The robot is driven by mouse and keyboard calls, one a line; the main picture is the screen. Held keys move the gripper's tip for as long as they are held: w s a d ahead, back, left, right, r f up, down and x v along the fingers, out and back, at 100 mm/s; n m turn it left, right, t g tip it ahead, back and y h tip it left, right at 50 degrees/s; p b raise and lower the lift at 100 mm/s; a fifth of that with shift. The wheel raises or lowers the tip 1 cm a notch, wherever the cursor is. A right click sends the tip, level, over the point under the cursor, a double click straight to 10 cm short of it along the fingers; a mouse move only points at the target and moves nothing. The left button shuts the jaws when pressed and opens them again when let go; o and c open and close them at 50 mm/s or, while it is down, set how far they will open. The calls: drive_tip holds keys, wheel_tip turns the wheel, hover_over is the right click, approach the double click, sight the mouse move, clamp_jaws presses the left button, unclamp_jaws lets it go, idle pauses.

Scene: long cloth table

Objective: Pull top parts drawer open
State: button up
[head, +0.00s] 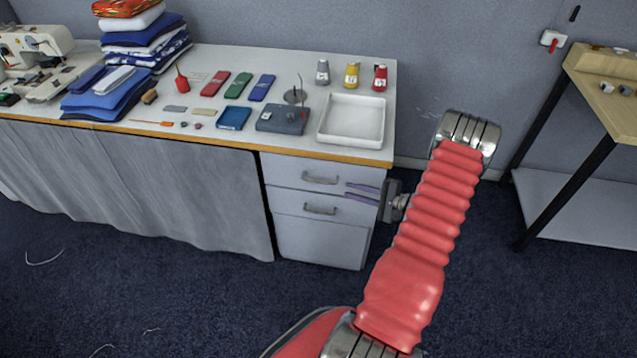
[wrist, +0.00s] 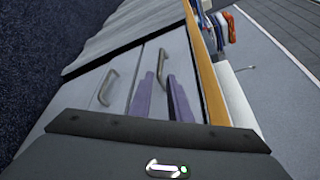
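The top parts drawer (head: 290,169) is the upper grey front under the table's right end, and it looks shut. Its metal bar handle (head: 320,179) also shows in the wrist view (wrist: 161,66). My gripper (head: 346,189) is open and empty, with its two purple fingers apart. In the head view the fingertips are just right of the handle. In the wrist view the handle lies beyond the fingertips, roughly in line with the gap between them. I cannot tell exact depth, but I see no grip on it.
A lower drawer with a similar handle (head: 320,210) is below. The cloth table (head: 230,60) has a wooden front edge and holds a white tray (head: 352,138) above the drawers. A grey curtain (head: 130,180) hangs to the left.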

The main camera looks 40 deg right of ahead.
sight(320, 181)
drive_tip(key=shift+w, duration=0.15)
drive_tip(key=x, duration=1.3)
drive_tip(key=shift+w+a, duration=0.1)
drive_tip(key=shift+w, duration=0.15)
drive_tip(key=shift+c, duration=0.3)
clamp_jaws()
